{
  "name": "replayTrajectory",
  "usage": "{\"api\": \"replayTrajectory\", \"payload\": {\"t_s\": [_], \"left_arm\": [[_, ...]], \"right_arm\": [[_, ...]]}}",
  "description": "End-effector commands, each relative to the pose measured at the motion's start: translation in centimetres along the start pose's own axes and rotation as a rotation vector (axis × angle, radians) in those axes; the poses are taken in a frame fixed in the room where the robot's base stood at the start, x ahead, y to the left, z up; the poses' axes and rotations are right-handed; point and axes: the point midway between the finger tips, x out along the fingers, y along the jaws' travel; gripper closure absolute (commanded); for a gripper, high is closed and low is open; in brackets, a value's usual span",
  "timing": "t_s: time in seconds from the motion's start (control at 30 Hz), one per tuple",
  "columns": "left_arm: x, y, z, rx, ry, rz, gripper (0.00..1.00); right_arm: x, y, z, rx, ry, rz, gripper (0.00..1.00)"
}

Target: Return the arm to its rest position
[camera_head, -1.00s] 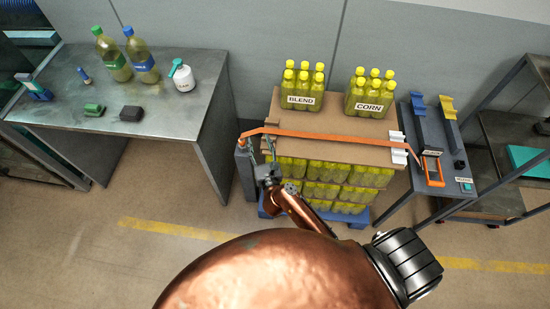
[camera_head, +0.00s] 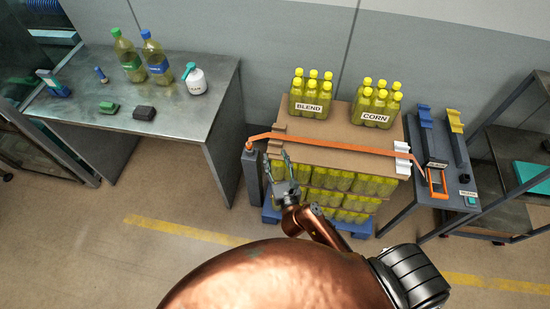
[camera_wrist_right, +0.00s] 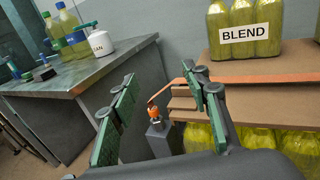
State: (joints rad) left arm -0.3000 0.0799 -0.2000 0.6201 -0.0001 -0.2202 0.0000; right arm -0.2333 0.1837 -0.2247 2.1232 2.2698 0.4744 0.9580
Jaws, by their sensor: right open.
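My right gripper (camera_head: 277,160) is open and empty, in front of the left front edge of the bottle stack. In the right wrist view its two green-padded fingers (camera_wrist_right: 158,88) stand wide apart with nothing between them. An orange strap (camera_head: 325,143) runs across the cardboard top from a grey post (camera_head: 254,170) to an orange-framed device (camera_head: 436,184) on the right bench. The post's orange top (camera_wrist_right: 153,112) shows beyond the fingers, apart from them. My left gripper is not in view.
Bottle packs labelled BLEND (camera_head: 310,107) and CORN (camera_head: 375,117) stand on the cardboard (camera_head: 345,161) over stacked bottles on a blue pallet (camera_head: 362,229). A metal table (camera_head: 190,115) with bottles and small items stands left. Floor (camera_head: 165,205) between is clear.

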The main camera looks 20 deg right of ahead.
Motion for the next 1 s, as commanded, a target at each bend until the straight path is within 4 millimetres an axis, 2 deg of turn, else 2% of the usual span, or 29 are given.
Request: {"api": "replayTrajectory", "payload": {"t_s": [0.27,0.37,0.43,0.47,0.57,0.6,0.67,0.7,0.77,0.8,0.87,1.0], "left_arm": [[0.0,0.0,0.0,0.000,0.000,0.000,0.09],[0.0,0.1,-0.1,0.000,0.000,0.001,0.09],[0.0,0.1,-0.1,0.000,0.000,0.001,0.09],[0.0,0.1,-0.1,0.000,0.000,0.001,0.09],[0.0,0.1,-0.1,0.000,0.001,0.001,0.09],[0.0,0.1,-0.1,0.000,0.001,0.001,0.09],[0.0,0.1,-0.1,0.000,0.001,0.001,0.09],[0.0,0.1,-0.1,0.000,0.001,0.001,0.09],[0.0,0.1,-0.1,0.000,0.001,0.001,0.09],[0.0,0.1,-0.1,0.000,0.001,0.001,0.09],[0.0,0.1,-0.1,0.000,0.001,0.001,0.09],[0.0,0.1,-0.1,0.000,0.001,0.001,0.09]], "right_arm": [[0.1,0.1,-0.1,-0.002,0.001,0.001,0.57],[0.2,-0.3,-1.5,-0.062,0.008,-0.003,0.57],[0.4,-1.0,-3.9,-0.176,0.021,-0.007,0.57],[0.4,-1.4,-5.3,-0.246,0.028,-0.007,0.57],[0.0,-3.0,-11.6,-0.551,0.066,0.017,0.57],[-0.5,-3.6,-14.5,-0.691,0.085,0.041,0.57],[-1.5,-4.4,-18.7,-0.896,0.112,0.092,0.57],[-2.3,-4.9,-21.5,-1.027,0.129,0.135,0.57],[-3.9,-5.5,-25.5,-1.212,0.153,0.210,0.57],[-5.2,-5.9,-28.1,-1.329,0.168,0.267,0.57],[-7.3,-6.5,-32.0,-1.495,0.186,0.364,0.57],[-13.1,-8.1,-40.2,-1.836,0.205,0.627,0.57]]}}
